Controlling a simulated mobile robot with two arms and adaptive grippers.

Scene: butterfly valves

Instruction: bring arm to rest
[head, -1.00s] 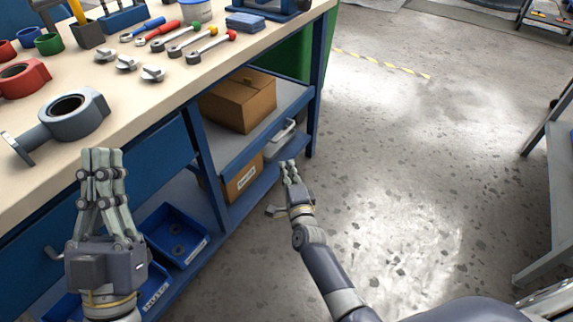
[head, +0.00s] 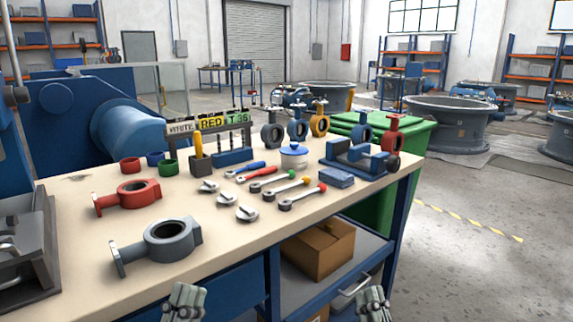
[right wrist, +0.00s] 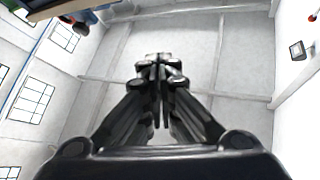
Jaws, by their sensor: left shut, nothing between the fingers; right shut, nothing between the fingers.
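My left gripper (head: 184,302) shows at the bottom edge of the head view, in front of the workbench (head: 75,283). It is shut and empty, with only its finger end in view. My right gripper (head: 374,304) is at the bottom edge further right, in front of the bench's shelf side. It is shut and empty too. In the right wrist view, its fingers (right wrist: 158,62) point up and meet at the tips with nothing between them.
On the bench lie a grey valve body (head: 170,238), a red valve body (head: 138,192), several wrenches (head: 262,179) and a blue vise (head: 358,157). A cardboard box (head: 318,250) sits on the shelf below. A green bin (head: 412,138) stands behind.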

